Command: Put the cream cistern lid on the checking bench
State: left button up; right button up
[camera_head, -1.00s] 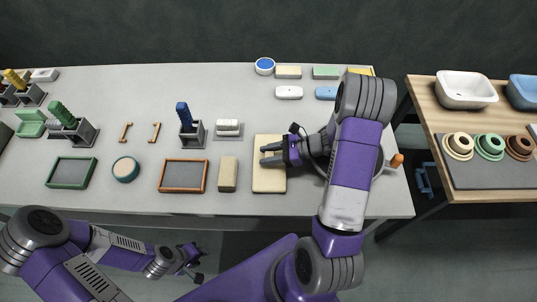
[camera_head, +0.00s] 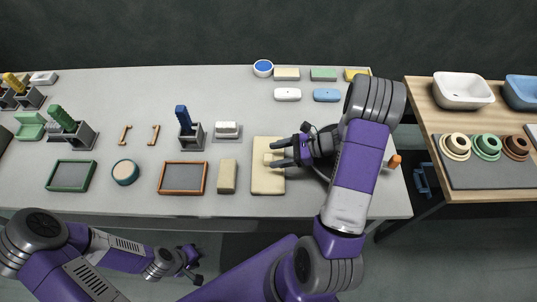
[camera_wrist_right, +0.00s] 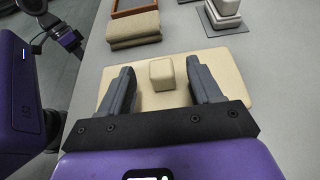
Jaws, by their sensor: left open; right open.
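The cream cistern lid (camera_head: 267,182) lies flat near the front of the grey table, a rectangular slab with a block-shaped knob (camera_wrist_right: 161,74) on top. My right gripper (camera_head: 274,154) is open over the lid, its fingers pointing left in the head view. In the right wrist view the fingers (camera_wrist_right: 160,82) stand either side of the knob, with gaps on both sides. My left gripper (camera_head: 191,263) is open and empty, low in front of the table. A wooden-topped bench (camera_head: 510,109) stands at the right; I cannot tell if it is the checking bench.
A folded tan cloth-like block (camera_head: 227,176) lies just left of the lid, and an orange-framed tray (camera_head: 183,192) beyond it. The wooden bench carries a white basin (camera_head: 463,90) and a grey mat (camera_head: 480,174) with ring-shaped pieces. An orange-handled item (camera_head: 394,161) is near the table's right edge.

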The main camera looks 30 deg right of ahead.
jog(key=v, duration=0.8)
jog(key=shift+p, duration=0.4)
